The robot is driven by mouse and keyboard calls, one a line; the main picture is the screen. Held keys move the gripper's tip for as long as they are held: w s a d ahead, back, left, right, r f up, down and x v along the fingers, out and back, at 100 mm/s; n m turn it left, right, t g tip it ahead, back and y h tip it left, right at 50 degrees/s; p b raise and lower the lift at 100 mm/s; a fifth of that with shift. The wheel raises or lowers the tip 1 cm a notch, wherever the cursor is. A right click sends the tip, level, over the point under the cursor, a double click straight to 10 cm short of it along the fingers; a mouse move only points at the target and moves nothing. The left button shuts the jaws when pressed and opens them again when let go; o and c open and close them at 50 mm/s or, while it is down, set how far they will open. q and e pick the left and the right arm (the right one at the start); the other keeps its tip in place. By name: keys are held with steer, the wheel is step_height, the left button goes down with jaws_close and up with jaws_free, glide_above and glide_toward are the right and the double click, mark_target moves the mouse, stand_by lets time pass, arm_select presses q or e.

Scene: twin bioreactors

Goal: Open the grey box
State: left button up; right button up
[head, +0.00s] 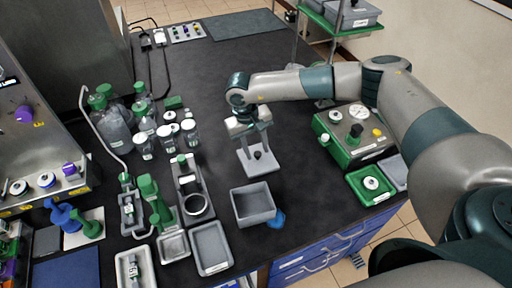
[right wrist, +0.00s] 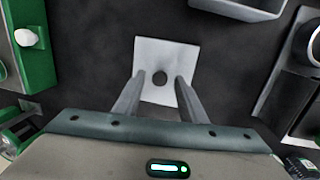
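The grey box (head: 253,205) stands near the front edge of the dark table, open at the top and empty inside. Its wall also shows at the top of the right wrist view (right wrist: 240,10). A square light grey lid with a dark round knob (head: 259,157) lies behind the box, apart from it, apparently flat on the table. My right gripper (right wrist: 160,80) is just above this lid. Its two fingers stand apart on either side of the knob (right wrist: 160,78), with gaps between, so it is open and empty. My left gripper is not in view.
Grey trays (head: 210,248) and a stand with a ring (head: 195,204) are left of the box. Bottles and jars (head: 143,145) stand farther left. A green device with a gauge (head: 352,135) and a green tray (head: 371,184) are at right. The table behind the lid is clear.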

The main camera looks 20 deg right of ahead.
steer(key=shift+w+a+r+b, duration=0.1)
steer(key=shift+a+r+b, duration=0.05)
steer(key=shift+r+b, duration=0.5)
step_height(320, 180, up, 11)
steer(key=a+b, duration=0.1)
steer(key=b, duration=0.3)
steer(key=shift+w+a+f, duration=0.2)
steer(key=shift+w+a, duration=0.05)
steer(key=shift+a, duration=0.1)
